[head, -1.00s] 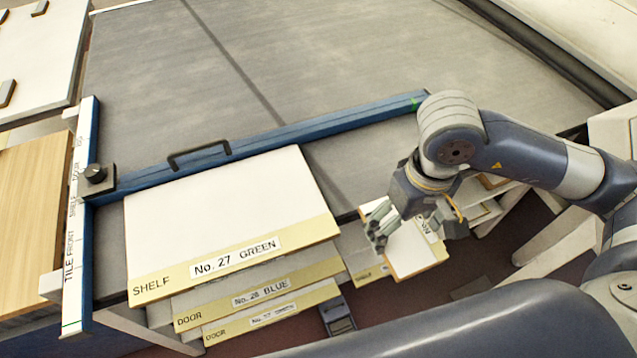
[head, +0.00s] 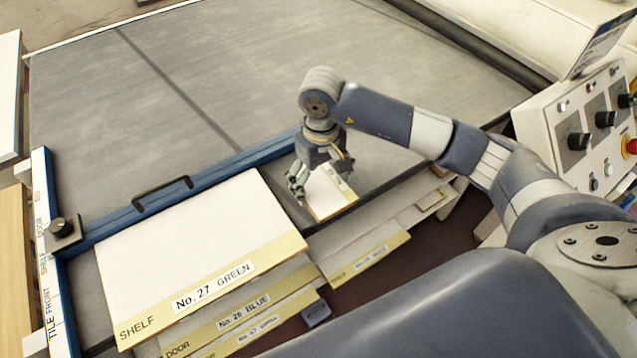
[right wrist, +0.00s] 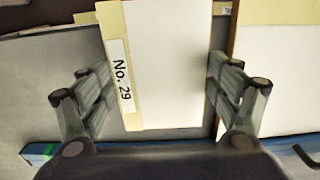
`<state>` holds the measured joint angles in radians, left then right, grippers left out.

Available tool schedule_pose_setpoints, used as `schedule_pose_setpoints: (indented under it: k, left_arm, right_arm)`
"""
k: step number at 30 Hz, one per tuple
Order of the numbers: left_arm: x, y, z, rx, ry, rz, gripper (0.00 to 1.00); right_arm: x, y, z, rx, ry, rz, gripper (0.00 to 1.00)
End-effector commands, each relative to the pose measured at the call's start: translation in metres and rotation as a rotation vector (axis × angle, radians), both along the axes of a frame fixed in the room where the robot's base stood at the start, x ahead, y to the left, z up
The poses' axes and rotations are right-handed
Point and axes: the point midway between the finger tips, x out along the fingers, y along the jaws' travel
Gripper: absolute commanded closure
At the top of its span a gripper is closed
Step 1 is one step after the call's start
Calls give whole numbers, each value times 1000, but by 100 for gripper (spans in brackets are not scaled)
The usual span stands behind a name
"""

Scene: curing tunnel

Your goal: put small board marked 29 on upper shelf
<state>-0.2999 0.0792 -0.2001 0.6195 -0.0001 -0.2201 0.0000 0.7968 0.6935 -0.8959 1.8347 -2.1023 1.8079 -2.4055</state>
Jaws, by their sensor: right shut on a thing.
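The small board marked No. 29 (head: 328,194) is white with a pale yellow edge strip. My right gripper (head: 318,178) is shut on it, and the right wrist view shows the board (right wrist: 168,65) between the two fingers with its label readable. In the head view the board is over the grey surface near the blue bar, right of the board No. 27; I cannot tell whether it touches anything below. No surface is labelled as the upper shelf. My left gripper is not in view.
A large white board labelled No. 27 GREEN (head: 190,245) overlies boards including No. 28 BLUE (head: 240,312). Another shelf board (head: 368,258) lies lower right. A blue bar (head: 215,180) with a handle crosses the grey surface (head: 130,110). A control panel (head: 585,125) stands right.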

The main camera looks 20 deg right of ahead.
Motion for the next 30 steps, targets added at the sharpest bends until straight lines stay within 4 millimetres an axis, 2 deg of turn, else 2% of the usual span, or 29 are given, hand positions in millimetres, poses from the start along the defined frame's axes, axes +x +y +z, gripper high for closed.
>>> schedule_pose_setpoints:
  k: [3,10,24,25,27,30]
  left_arm:
    - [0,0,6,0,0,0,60]
    - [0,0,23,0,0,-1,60]
    - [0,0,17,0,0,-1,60]
    - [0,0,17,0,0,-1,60]
    - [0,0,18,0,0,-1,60]
    - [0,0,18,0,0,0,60]
  right_arm:
    - [10,2,1,2,1,-1,43]
    - [7,2,-30,1,4,-1,43]
    - [8,1,-40,0,-2,0,43]
    - [8,1,-40,0,-1,0,15]
    - [8,1,-39,1,-1,0,0]
    - [8,1,-39,0,0,0,0]
